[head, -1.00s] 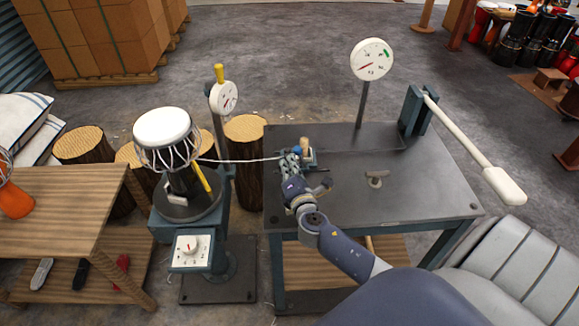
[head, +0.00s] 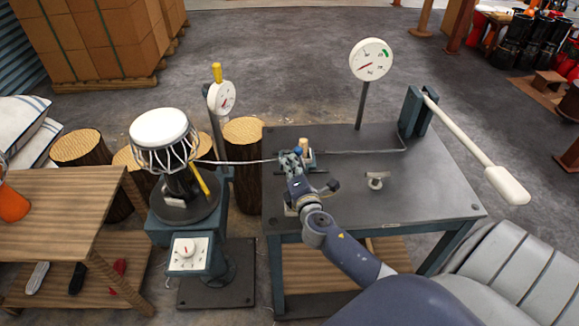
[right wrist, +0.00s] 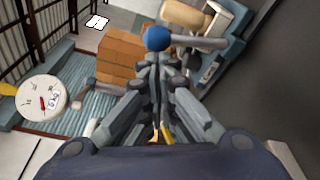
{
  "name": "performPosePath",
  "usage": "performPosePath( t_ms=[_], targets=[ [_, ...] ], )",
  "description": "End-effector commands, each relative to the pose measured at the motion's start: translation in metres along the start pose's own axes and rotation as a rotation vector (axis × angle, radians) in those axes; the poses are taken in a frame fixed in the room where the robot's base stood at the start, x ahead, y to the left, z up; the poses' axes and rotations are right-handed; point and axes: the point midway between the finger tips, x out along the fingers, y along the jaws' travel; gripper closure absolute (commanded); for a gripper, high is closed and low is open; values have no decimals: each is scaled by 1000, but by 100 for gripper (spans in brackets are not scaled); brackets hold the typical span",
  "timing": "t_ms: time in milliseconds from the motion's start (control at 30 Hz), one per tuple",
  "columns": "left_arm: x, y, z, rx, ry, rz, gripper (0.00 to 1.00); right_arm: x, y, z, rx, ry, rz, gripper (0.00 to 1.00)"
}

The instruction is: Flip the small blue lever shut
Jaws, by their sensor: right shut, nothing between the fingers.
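The small lever's blue ball knob (right wrist: 158,38) shows in the right wrist view, just beyond my fingertips, with a grey bar running right from it. In the head view the knob (head: 298,151) is a tiny blue spot beside the clamp on the dark metal table (head: 400,205). My right gripper (head: 291,163) is over the table's left part. In the right wrist view the gripper (right wrist: 163,62) is shut and empty, its tips close to the knob; I cannot tell whether they touch. My left gripper is not in view.
A pale rope (head: 235,162) runs from the clamp to the white-headed drum (head: 160,128) on its stand. A wooden peg (head: 303,145) stands at the clamp. A long white-handled lever (head: 470,145) and a round gauge (head: 371,60) stand farther right.

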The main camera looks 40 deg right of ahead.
Motion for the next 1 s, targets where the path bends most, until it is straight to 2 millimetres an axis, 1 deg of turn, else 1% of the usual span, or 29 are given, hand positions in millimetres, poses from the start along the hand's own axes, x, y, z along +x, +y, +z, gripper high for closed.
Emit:
performPosePath(
  t_ms=[233, 500, 733, 1000],
  targets=[
    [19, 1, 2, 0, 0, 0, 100, -2, -2, 9, 124, -2, 28, 100],
    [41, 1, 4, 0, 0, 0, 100, -5, -3, 24, 327, -3, 71, 100],
    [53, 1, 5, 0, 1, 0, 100, -7, -3, 34, 458, -2, 100, 100],
    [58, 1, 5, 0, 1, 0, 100, -9, -3, 39, 533, -1, 116, 100]
  ],
)
